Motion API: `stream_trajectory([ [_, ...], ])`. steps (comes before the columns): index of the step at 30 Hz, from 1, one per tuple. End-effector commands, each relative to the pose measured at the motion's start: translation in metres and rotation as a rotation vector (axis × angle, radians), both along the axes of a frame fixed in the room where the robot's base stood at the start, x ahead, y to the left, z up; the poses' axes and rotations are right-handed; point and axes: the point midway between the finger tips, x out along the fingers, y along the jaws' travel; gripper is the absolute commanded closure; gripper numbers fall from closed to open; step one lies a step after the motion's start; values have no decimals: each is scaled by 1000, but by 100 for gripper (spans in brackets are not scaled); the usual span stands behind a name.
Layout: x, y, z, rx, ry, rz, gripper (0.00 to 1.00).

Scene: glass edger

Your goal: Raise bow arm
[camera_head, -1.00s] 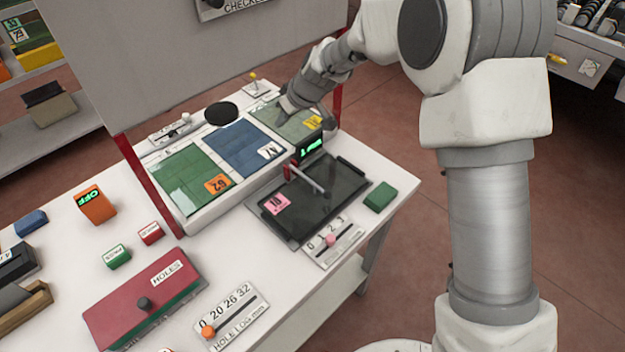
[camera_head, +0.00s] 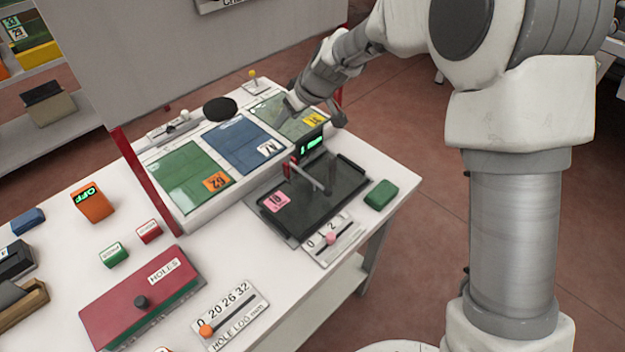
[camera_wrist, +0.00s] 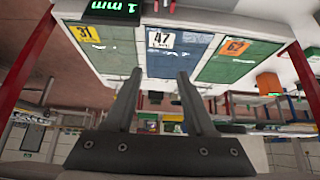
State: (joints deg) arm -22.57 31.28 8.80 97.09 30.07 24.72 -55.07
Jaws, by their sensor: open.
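A thin grey rod (camera_head: 311,178) with a red part at its left end lies over a dark tray-like panel (camera_head: 343,192); it may be the bow arm, but no label confirms this. Beside it stands a small black display (camera_head: 308,141) with green digits, which reads "1 mm" in the wrist view (camera_wrist: 114,11). My gripper (camera_head: 316,112) is behind this display, over the green panel tagged 31 (camera_head: 286,118). In the wrist view its two fingers (camera_wrist: 157,88) are apart with nothing between them. The rod does not show there.
Blue (camera_head: 240,145) and green (camera_head: 190,178) panels lie left of my gripper. A green block (camera_head: 380,194) and a slider plate (camera_head: 328,240) sit near the dark panel.

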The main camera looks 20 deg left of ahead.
Motion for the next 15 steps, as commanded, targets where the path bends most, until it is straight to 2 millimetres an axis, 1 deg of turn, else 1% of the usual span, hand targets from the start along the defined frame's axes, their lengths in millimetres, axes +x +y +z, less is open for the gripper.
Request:
stream_trajectory([
  [15, -19, -34, 15, 0, -1, -1, 45],
])
